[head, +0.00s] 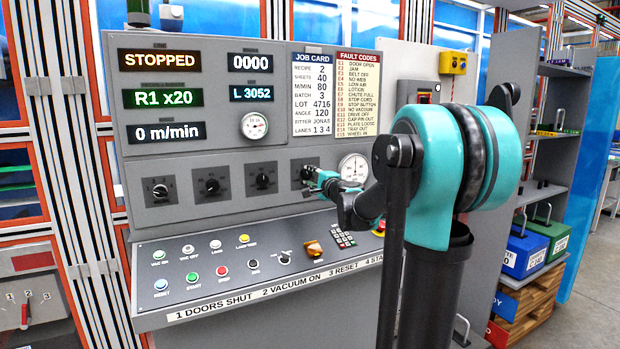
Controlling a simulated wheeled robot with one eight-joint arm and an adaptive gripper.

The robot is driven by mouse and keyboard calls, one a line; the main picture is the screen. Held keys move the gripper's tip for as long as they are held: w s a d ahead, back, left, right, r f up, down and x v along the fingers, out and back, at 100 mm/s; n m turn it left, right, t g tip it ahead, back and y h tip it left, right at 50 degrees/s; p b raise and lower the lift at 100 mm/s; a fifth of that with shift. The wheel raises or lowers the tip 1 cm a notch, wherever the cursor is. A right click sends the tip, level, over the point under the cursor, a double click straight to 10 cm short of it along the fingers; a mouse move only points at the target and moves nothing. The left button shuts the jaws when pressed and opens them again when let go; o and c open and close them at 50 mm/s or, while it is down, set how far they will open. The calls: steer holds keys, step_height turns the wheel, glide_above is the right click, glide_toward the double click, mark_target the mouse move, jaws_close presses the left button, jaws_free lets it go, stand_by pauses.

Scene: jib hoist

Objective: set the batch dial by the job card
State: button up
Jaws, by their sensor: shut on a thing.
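The job card (312,92) on the grey panel reads recipe 2, sheets 40, m/min 80, batch 3, lot 4716, angle 120. Below the displays is a row of black dials: one at the left (159,190), a second (212,186), a third (263,181) and a fourth (304,171) at the right. My gripper (315,175) is shut on the fourth dial's knob, coming from the right. Its fingers cover part of that dial, so its pointer and scale are hidden. The dials' name labels are too small to read.
Displays read STOPPED (156,60), R1 x20 (163,97), 0 m/min (165,132) and 0000 (249,63). A round gauge (353,168) sits close right of my gripper. A sloping console (230,265) with several buttons lies below. Shelves (545,130) stand at the right.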

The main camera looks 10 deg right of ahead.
stand_by(0.4)
steer(key=o, duration=1.2)
steer(key=shift+c, duration=0.2)
steer(key=v, duration=1.2)
